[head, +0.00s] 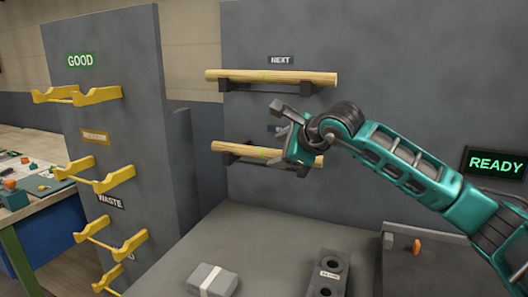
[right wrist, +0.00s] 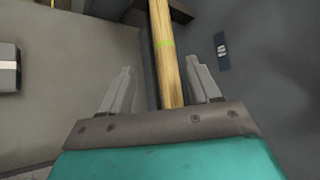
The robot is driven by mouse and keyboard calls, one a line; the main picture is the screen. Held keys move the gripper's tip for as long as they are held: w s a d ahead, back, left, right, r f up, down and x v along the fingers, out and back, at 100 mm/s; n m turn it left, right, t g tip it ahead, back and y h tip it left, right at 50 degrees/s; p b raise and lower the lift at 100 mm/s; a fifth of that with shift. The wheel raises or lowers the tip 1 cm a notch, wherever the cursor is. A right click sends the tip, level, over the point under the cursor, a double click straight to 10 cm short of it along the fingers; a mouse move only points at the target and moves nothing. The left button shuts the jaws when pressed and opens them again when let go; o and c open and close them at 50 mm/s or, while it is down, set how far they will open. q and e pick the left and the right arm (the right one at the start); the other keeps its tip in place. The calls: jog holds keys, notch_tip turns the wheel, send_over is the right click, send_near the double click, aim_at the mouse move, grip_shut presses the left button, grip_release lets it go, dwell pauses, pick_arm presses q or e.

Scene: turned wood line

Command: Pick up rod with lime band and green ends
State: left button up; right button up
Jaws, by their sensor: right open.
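A pale wooden rod with a lime band (head: 262,151) lies level on the lower wall rack in the head view. Its right part is partly covered by my right gripper (head: 283,119), which is in front of the wall close to the rod. In the right wrist view what appears to be the same rod (right wrist: 168,75) runs between the two spread fingers of my right gripper (right wrist: 160,85), its lime band beyond them. The fingers are open, and I cannot tell whether they touch the rod. No green on the rod ends can be made out. My left gripper is not in view.
Another wooden rod (head: 290,77) lies on the upper rack under the NEXT sign (head: 280,60). Empty yellow hooks (head: 100,95) labelled GOOD and WASTE are on the left panel. A grey block with a white strip (head: 212,281) and a dark two-hole block (head: 328,274) stand on the grey bench (head: 260,235).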

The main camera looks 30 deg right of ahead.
aim_at(270, 151)
jog(key=shift+d+p+x, duration=0.15)
jog(key=shift+p+x, duration=0.2)
jog(key=shift+x, duration=1.1)
jog(key=shift+d+p+x, duration=0.1)
jog(key=shift+p+x, duration=0.2)
jog(key=shift+x, duration=1.15)
jog(key=shift+w+r, duration=0.15)
jog(key=shift+r, duration=0.05)
jog(key=c, duration=1.1)
jog(key=shift+r, duration=0.1)
jog(key=shift+c, duration=0.2)
